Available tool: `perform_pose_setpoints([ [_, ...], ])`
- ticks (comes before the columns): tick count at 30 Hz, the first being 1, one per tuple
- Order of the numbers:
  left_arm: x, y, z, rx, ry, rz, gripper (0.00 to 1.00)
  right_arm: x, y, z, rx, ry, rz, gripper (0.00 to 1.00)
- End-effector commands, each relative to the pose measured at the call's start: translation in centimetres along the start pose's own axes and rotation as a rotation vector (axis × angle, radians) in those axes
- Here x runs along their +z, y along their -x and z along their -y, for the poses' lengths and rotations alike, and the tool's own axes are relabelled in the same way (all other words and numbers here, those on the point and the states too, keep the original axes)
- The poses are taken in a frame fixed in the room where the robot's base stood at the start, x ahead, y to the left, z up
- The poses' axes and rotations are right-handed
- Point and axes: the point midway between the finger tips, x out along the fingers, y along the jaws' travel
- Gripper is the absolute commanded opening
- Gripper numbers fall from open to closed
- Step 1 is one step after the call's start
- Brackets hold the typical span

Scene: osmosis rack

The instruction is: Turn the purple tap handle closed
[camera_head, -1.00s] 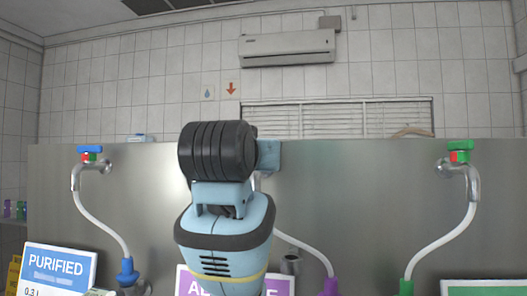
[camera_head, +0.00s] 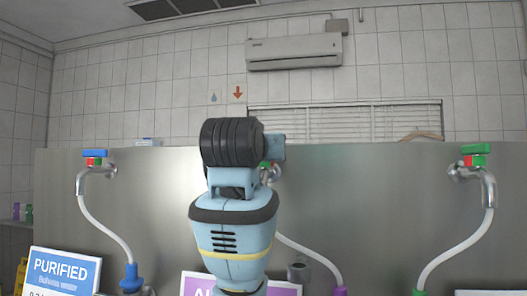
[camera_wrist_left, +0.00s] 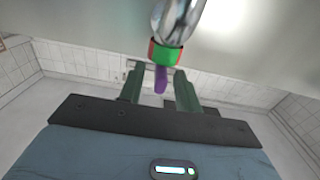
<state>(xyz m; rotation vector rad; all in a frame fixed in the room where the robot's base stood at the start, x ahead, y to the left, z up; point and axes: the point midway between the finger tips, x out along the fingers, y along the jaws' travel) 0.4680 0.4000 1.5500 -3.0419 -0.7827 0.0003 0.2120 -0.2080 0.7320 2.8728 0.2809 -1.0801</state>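The purple tap handle (camera_wrist_left: 160,79) shows in the left wrist view, just beyond a red and green collar (camera_wrist_left: 165,53) on a chrome tap (camera_wrist_left: 178,20). My left gripper (camera_wrist_left: 158,72) is open, with one green finger on each side of the handle and visible gaps between. I cannot tell how deep the handle sits between the fingers. In the head view my left arm hides the purple handle; only a bit of this tap's chrome (camera_head: 271,173) shows beside the arm. My right gripper is in neither view.
A blue-handled tap (camera_head: 95,160) stands at the left and a green-handled tap (camera_head: 475,157) at the right, both on the steel panel (camera_head: 390,200). White hoses run down from the taps. A PURIFIED sign (camera_head: 62,270) and a purple-edged sign (camera_head: 285,289) stand below.

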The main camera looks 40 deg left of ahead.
Motion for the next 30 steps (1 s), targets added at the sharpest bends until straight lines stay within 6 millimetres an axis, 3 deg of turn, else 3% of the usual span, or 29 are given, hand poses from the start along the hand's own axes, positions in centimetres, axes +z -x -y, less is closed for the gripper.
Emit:
perform_pose_setpoints([
  [12,0.02,-0.94,0.02,0.0,0.0,0.0,0.34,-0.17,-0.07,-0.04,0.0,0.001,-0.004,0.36],
  [20,0.03,-0.92,0.01,0.0,0.0,0.0,0.0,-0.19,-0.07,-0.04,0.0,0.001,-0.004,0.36],
  [30,0.03,-0.93,-0.08,-0.024,-0.001,0.001,0.0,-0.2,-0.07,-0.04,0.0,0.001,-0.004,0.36],
])
